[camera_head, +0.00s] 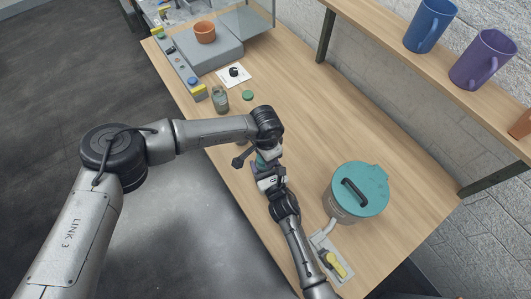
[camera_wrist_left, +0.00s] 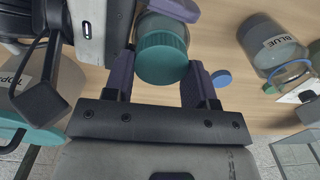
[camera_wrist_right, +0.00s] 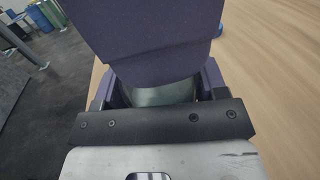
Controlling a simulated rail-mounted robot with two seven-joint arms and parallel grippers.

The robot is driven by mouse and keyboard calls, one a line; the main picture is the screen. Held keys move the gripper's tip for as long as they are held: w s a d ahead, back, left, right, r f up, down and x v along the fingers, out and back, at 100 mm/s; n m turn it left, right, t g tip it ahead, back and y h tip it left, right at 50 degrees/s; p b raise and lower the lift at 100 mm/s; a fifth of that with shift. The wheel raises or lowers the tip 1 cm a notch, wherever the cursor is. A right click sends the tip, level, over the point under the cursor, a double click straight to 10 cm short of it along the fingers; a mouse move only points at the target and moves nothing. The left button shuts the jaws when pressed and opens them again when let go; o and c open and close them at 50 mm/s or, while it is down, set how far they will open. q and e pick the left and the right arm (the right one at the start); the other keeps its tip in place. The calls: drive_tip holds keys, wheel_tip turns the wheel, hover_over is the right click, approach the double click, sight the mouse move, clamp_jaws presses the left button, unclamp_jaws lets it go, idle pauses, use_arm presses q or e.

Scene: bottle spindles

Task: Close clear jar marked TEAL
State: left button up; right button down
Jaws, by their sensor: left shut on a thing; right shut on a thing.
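The clear jar is upright between my two grippers; in the right wrist view its glass (camera_wrist_right: 160,94) shows between the purple fingers of my right gripper (camera_wrist_right: 158,88), which is shut on it. A teal ribbed lid (camera_wrist_left: 162,58) sits between the fingers of my left gripper (camera_wrist_left: 160,78), shut on it, with jar glass showing just beyond. I cannot tell whether the lid is fully seated. In the head view my left gripper (camera_head: 263,158) is directly above my right gripper (camera_head: 264,174), and they mostly hide the jar. The TEAL marking is not visible.
A jar marked BLUE (camera_wrist_left: 280,45) and a loose blue lid (camera_wrist_left: 221,78) are close by. Another glass jar (camera_head: 221,101) and a green lid (camera_head: 247,95) are farther back. A large teal-lidded pot (camera_head: 357,192) stands right. The middle of the wooden table (camera_head: 315,115) is clear.

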use_arm(q)
drive_tip(key=o, duration=0.9)
drive_tip(key=shift+r, duration=2.3)
drive_tip(key=shift+c, duration=0.2)
